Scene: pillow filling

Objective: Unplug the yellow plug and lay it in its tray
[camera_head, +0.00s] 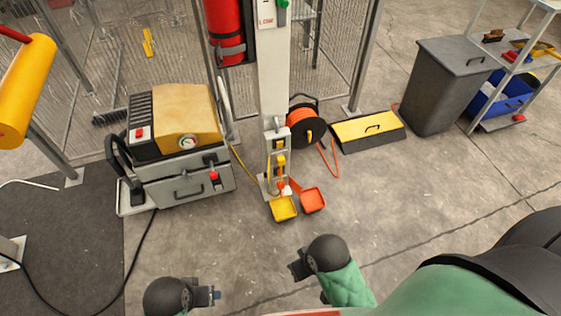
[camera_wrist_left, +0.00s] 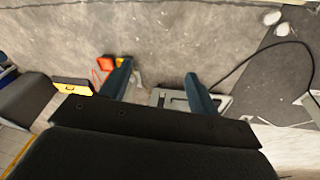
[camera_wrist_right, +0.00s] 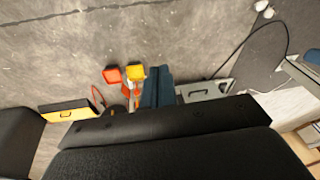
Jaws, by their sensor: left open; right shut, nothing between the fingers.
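The yellow plug (camera_head: 281,160) appears to sit in the socket panel low on the pale post (camera_head: 273,85); it is small, so its exact seating is hard to tell. The yellow tray (camera_head: 284,208) stands at the post's foot; it also shows in the right wrist view (camera_wrist_right: 136,71). It looks empty. My left gripper (camera_head: 217,295) is open and empty at the bottom, well apart from post and tray; its spread fingers show in the left wrist view (camera_wrist_left: 157,82). My right gripper (camera_head: 296,268) is shut and empty, nearer the tray but not touching it.
An orange tray (camera_head: 313,200) stands beside the yellow one. An orange cable reel (camera_head: 307,127) is behind the post at right. A yellow-topped machine (camera_head: 178,125) stands left, with a yellow cable toward the post. A black cable (camera_head: 132,280) crosses the left floor. Floor in front is clear.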

